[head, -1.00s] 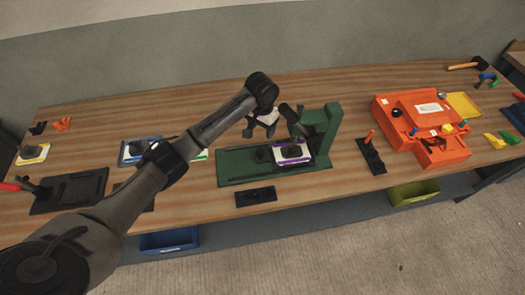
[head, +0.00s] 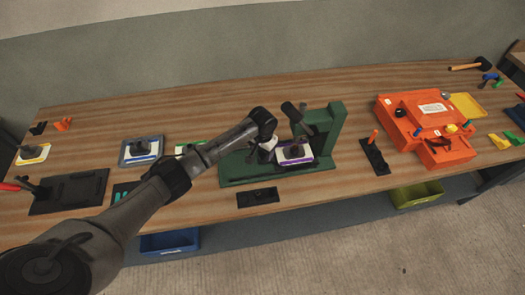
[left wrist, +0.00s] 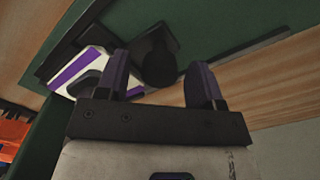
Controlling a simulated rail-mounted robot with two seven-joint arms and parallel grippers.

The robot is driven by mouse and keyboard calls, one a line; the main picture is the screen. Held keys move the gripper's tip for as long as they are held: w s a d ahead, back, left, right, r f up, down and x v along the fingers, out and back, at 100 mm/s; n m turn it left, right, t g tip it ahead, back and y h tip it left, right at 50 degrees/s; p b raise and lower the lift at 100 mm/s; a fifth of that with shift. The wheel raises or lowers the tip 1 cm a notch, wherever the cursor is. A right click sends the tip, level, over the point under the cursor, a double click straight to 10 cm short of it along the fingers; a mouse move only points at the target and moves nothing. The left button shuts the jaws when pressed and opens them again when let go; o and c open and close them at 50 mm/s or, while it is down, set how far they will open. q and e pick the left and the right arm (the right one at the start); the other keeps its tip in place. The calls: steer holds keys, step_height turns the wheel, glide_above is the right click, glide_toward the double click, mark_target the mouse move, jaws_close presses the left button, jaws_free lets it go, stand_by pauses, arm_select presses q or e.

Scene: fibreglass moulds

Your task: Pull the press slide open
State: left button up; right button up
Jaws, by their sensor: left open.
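The green press (head: 331,135) stands mid-bench, with an upright column at the right of a long base and a dark lever at the top. A white mould with a purple stripe (head: 296,162) and dark top sits by the column; it also shows in the left wrist view (left wrist: 82,67). My left gripper (head: 268,150) is low over the base, just left of the mould. In the left wrist view its open fingers (left wrist: 161,75) flank a dark upright knob (left wrist: 157,58), apparently the slide's handle; contact cannot be told. My right gripper is out of view.
An orange case (head: 425,112) stands to the right of the press. A small black stand (head: 374,156) lies between them. A black plate (head: 257,197) lies in front of the press. A blue-striped mould (head: 141,152) and black board (head: 75,190) lie left.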

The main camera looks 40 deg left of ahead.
arm_select(q)
steer(key=shift+c, duration=0.4)
jaws_close()
